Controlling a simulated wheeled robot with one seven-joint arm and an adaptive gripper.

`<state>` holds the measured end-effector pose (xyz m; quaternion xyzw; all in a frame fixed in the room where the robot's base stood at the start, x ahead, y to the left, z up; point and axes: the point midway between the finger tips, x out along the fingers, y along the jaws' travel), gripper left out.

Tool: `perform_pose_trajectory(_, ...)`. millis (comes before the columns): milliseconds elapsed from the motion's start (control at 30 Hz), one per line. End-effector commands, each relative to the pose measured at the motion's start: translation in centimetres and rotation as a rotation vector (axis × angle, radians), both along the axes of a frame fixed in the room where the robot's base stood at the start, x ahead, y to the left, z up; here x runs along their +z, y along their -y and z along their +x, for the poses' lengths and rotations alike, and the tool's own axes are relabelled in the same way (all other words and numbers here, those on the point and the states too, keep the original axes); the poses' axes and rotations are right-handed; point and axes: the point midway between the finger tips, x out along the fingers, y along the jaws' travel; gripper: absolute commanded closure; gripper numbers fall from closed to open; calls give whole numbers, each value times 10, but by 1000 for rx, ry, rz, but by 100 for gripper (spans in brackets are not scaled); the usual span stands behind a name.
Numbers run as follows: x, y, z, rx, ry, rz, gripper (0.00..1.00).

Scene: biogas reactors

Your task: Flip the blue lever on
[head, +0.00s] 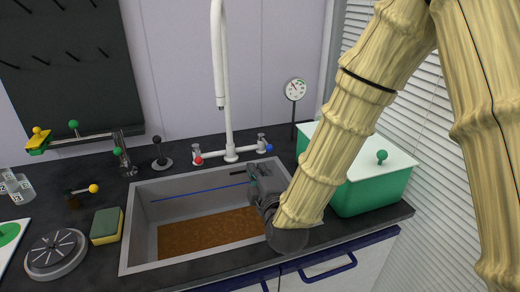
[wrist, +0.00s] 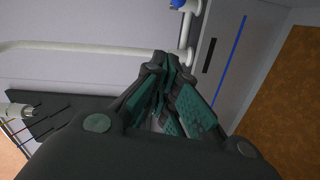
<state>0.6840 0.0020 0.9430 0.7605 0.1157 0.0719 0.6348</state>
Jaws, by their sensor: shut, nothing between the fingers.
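The faucet's blue-tipped lever (head: 268,148) is on the right side of the white tap at the back of the sink. In the wrist view, the blue tip (wrist: 178,4) shows at the top edge, partly cut off, beside a white tap fitting. My gripper (head: 254,168) is over the right back part of the sink, just below and in front of the lever. In the wrist view, my gripper's fingertips (wrist: 165,62) are together with nothing between them, pointing toward the tap fitting. I cannot tell whether they touch it.
The tall white spout (head: 219,60) rises behind the sink (head: 140,225), which holds brown material. A red-tipped lever (head: 198,160) is on the tap's left. A green box (head: 372,190) with a pale lid stands right of my arm. A gauge (head: 295,89) stands behind.

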Motion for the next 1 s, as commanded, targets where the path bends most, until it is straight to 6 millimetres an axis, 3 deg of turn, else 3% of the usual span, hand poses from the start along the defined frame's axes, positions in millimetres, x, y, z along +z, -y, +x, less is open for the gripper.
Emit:
perform_pose_trajectory(267, -3, -2, 11, -1, -4, 1, 100)
perform_pose_trajectory(867, -6, -26, 101, -3, -2, 2, 100)
perform_pose_trajectory(1000, -10, -12, 107, -3, -6, 2, 100)
